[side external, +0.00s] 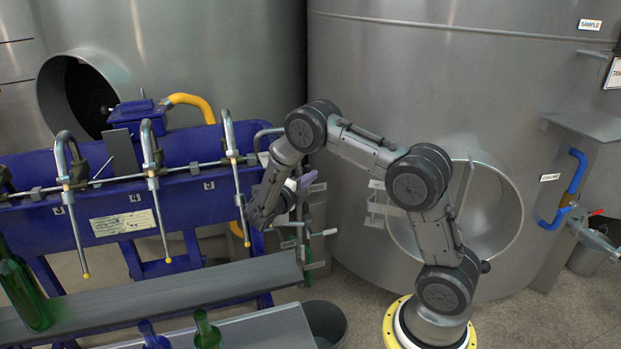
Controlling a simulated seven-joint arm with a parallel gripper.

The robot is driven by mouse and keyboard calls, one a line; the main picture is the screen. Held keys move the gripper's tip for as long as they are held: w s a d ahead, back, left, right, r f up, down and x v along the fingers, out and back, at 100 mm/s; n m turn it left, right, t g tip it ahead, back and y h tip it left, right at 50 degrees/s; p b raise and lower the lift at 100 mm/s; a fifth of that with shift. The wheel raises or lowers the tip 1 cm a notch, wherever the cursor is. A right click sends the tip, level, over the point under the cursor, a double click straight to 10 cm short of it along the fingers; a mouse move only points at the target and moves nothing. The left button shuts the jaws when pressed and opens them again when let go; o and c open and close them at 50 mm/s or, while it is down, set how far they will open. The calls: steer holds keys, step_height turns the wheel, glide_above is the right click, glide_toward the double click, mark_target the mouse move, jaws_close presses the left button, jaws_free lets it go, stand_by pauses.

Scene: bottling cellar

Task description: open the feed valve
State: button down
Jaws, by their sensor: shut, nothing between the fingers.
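My gripper (256,220) is at the right end of the blue filling machine (198,203), close to its rightmost labelled spout and pointing down. It is shut and empty. Its fingertips are small and partly lost against the machine, so I cannot tell whether they touch anything. No readable label names the feed valve. Just right of my gripper, a metal fitting with a thin lever (322,233) sticks out to the right with a pale green tip. A pale purple handle-like part (306,180) shows above it, partly behind my wrist. I cannot tell which is the feed valve.
Large steel tanks (385,70) stand behind. A yellow hose (196,103) meets the machine's top. Several curved spouts (152,150) line its front. Green bottles (24,295) stand by the grey rails (150,300) below. A bucket (327,322) sits on the floor. A blue pipe (573,185) is far right.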

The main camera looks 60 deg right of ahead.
steer(key=s+a, duration=0.2)
steer(key=a, duration=0.5)
steer(key=shift+s+a, duration=0.25)
steer(key=shift+a, duration=0.15)
stand_by(0.4)
